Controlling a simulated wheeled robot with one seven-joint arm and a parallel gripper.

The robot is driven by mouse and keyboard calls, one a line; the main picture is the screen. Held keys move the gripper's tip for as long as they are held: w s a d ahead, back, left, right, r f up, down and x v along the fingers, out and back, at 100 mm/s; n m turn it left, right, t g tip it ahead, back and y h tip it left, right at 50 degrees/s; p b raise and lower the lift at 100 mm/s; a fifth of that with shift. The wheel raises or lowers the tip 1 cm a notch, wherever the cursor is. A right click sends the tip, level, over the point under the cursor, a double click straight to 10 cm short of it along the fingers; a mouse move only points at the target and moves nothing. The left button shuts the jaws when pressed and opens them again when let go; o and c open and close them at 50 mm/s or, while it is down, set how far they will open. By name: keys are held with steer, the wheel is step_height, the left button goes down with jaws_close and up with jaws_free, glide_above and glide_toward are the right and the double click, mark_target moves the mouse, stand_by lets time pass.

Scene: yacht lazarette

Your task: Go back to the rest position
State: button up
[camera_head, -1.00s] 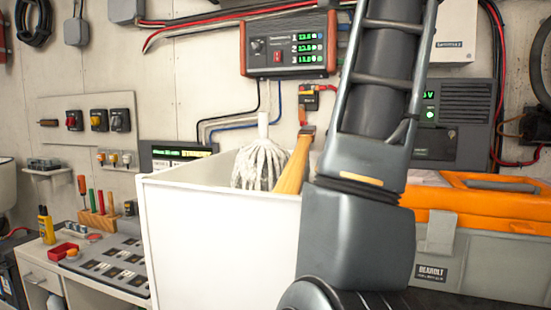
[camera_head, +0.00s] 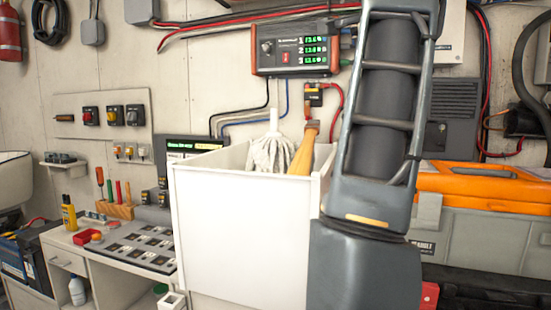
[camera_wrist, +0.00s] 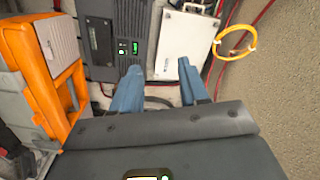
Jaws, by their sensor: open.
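My gripper (camera_wrist: 157,84) shows in the wrist view with its two blue fingers spread apart. Nothing is held between them. Beyond the fingertips are the wall, a dark grey box and a white panel (camera_wrist: 187,45). In the head view my arm rises upright at the right of the middle, in front of the white bin and the orange toolbox. The gripper itself is out of the head view.
A white bin (camera_head: 240,235) holds a mop (camera_head: 272,152) and a wooden handle (camera_head: 304,150). An orange-lidded toolbox (camera_head: 480,185) stands right of my arm, also in the wrist view (camera_wrist: 35,45). A switch panel (camera_head: 135,245) tops the bench at left. A yellow ring (camera_wrist: 234,42) hangs on the wall.

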step_height(320, 180, down, 25)
steer(key=s+d+n, duration=0.1)
steer(key=n, duration=0.6)
steer(key=s+d+f+n+y, duration=0.1)
steer(key=s+f+n+y, duration=0.15)
steer(key=s+f, duration=0.55)
steer(key=s+d+f+n+y, duration=0.1)
steer(key=s+f+n, duration=0.2)
steer(key=f, duration=0.8)
steer(key=s+f+n+y, duration=0.1)
steer(key=s+f, duration=0.3)
steer(key=s, duration=0.3)
steer(key=s+f+n+g, duration=0.1)
steer(key=s+f+n, duration=0.1)
steer(key=s+f, duration=0.35)
steer(key=s+f+n+y, duration=0.1)
steer(key=s+f, duration=0.1)
steer(key=s, duration=0.6)
steer(key=s+r+n+g, duration=0.1)
steer(key=s+r, duration=0.1)
steer(key=s, duration=2)
steer(key=shift+s+a+g, duration=0.25)
steer(key=shift+s+g, duration=0.05)
